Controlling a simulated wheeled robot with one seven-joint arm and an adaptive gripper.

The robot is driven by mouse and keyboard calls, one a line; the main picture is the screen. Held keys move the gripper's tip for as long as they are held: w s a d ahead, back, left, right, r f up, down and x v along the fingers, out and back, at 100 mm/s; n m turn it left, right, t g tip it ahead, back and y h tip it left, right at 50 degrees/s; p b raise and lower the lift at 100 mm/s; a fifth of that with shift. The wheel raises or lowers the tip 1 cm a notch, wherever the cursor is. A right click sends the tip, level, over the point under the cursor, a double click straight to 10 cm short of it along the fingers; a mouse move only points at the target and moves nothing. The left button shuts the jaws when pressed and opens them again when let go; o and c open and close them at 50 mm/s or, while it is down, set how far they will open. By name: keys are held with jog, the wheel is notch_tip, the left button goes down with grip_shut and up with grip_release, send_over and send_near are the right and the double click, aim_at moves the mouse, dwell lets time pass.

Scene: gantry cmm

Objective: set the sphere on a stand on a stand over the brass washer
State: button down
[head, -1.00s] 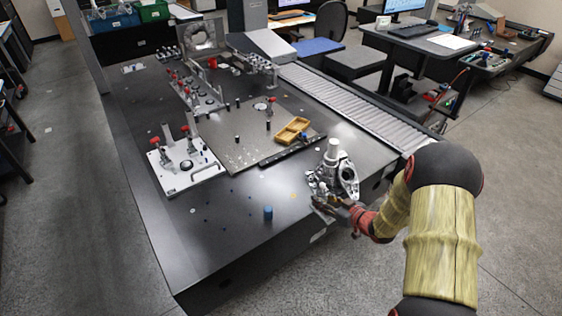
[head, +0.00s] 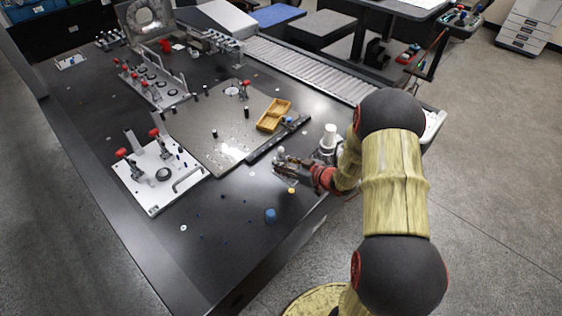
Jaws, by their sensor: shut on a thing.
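My gripper (head: 282,168) is low over the front right part of the dark table. It is shut on the sphere on a stand, whose small pale ball (head: 281,150) shows just above the fingers. Its stand is mostly hidden by the fingers, and I cannot tell whether its foot touches the table. The brass washer (head: 291,190) is a small yellow-orange disc on the table, just below my gripper in the picture. The held piece is apart from it, a little farther back.
A blue cylinder (head: 270,215) stands nearer the front edge. A metal casting with a white cylinder (head: 329,137) on top stands behind my arm. A plate with a yellow tray (head: 273,115) lies behind the gripper. A white clamp plate (head: 158,178) is at left.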

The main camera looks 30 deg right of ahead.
jog(key=shift+f+b, duration=2.6)
jog(key=shift+f, duration=0.85)
jog(key=shift+s, duration=0.2)
jog(key=shift+f, duration=0.3)
jog(key=c, duration=1.7)
grip_release()
jog(key=o, duration=0.4)
jog(key=shift+s+d, duration=0.1)
jog(key=shift+s, duration=0.05)
